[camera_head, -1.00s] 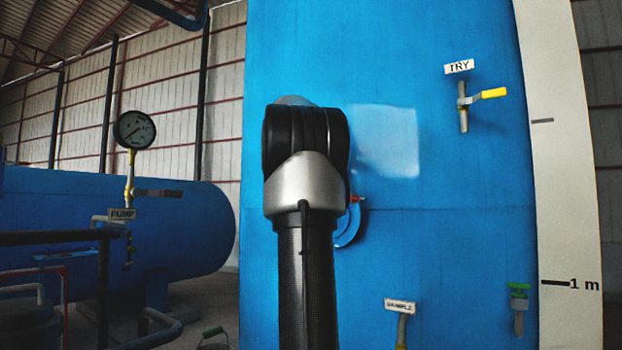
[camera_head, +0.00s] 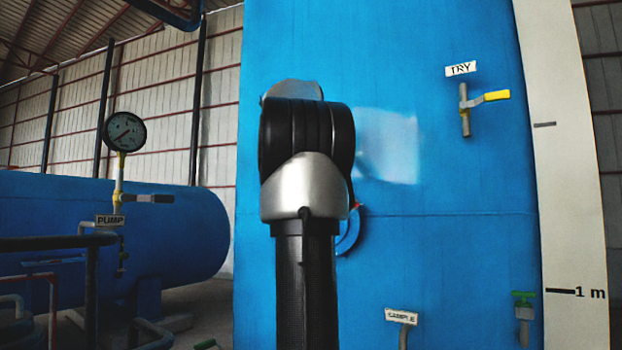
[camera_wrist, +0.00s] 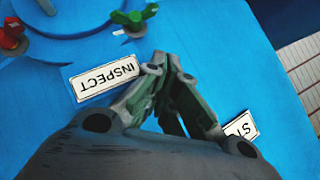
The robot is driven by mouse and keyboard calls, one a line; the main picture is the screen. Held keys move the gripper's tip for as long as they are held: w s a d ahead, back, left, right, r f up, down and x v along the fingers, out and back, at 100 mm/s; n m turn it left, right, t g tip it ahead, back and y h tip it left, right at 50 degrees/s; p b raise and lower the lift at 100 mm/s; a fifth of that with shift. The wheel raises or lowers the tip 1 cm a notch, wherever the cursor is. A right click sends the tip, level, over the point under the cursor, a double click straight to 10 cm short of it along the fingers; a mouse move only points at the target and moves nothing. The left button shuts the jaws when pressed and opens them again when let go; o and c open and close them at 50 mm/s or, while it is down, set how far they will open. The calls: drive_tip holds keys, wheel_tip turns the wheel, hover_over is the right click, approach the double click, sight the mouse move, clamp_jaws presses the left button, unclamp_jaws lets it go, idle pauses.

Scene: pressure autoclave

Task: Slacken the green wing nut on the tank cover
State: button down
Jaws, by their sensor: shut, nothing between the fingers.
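The green wing nut (camera_wrist: 133,19) sits near the lower edge of the round blue cover (camera_wrist: 75,12) at the top of the wrist view. My gripper (camera_wrist: 172,62) is shut and empty, with its fingertips below and to the right of the nut, apart from it in the picture. A red wing nut (camera_wrist: 11,34) is at the cover's left. In the head view, my arm hides the gripper and most of the cover; a curved blue edge (camera_head: 350,232) shows beside the arm. The green wing nut is not visible there.
An INSPECT label (camera_wrist: 103,77) lies left of my fingertips; another label (camera_wrist: 240,126), partly hidden, is at right. The blue tank (camera_head: 450,240) carries a yellow-handled TRY valve (camera_head: 490,97), a SAMPLE label (camera_head: 402,316) and a green-handled valve (camera_head: 523,300). A pressure gauge (camera_head: 124,132) stands left.

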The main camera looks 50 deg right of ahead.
drive_tip(key=w+a+r+n, duration=0.1)
drive_tip(key=a+r, duration=0.3)
drive_tip(key=a, duration=0.5)
drive_tip(key=s+d+f+n+g+h, duration=0.1)
drive_tip(key=d+f+g+h, duration=0.4)
drive_tip(key=d+f, duration=0.4)
drive_tip(key=shift+s+d+f+n+h, duration=0.2)
drive_tip(key=shift+d+f+n+h, duration=0.15)
drive_tip(key=shift+h, duration=0.15)
